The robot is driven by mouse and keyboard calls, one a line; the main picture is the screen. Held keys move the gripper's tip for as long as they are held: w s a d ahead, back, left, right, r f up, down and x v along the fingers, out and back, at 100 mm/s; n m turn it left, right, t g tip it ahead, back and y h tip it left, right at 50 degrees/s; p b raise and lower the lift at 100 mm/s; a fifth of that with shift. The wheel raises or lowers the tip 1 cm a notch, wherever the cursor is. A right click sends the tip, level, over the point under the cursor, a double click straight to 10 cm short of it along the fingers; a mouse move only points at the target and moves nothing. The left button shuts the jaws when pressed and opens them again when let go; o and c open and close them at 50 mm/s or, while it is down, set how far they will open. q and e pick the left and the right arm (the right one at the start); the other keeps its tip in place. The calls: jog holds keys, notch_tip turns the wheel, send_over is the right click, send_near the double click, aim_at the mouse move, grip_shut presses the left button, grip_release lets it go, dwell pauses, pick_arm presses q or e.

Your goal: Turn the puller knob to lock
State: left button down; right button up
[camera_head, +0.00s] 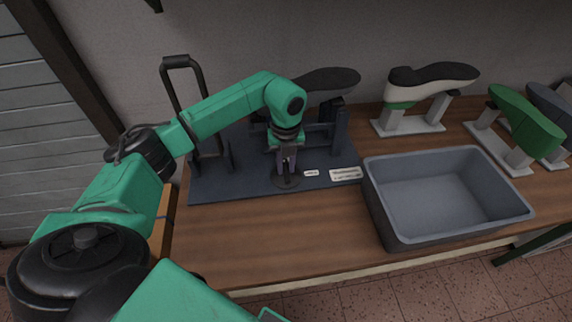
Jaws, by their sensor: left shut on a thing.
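The puller is a dark fixture on a dark base plate (230,182) on the wooden bench. It has a tall black lever handle (177,63) at its left and a dark shoe last (328,82) on top at the back. My left gripper (287,167) points down at the front of the plate and is shut on the puller knob (287,181), which stands on a round dark disc. The fingers hide most of the knob, so its turn angle cannot be read. Small white labels (345,174) lie just right of it. My right gripper is not in view.
A grey open bin (384,217), empty, stands right of the plate. White-and-black (437,75) and green (527,118) shoe lasts on stands are behind it and at the right. The bench front, left of the bin, is clear.

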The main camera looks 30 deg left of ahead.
aim_at(286, 168)
pick_arm(q)
jog(key=shift+w+r, duration=0.15)
jog(key=shift+r, duration=0.1)
jog(key=c, duration=0.9)
grip_release()
jog(key=shift+o, duration=0.8)
jog(key=shift+f, duration=0.15)
notch_tip(286, 168, up, 15)
jog(key=b, duration=0.1)
jog(key=shift+f, duration=0.2)
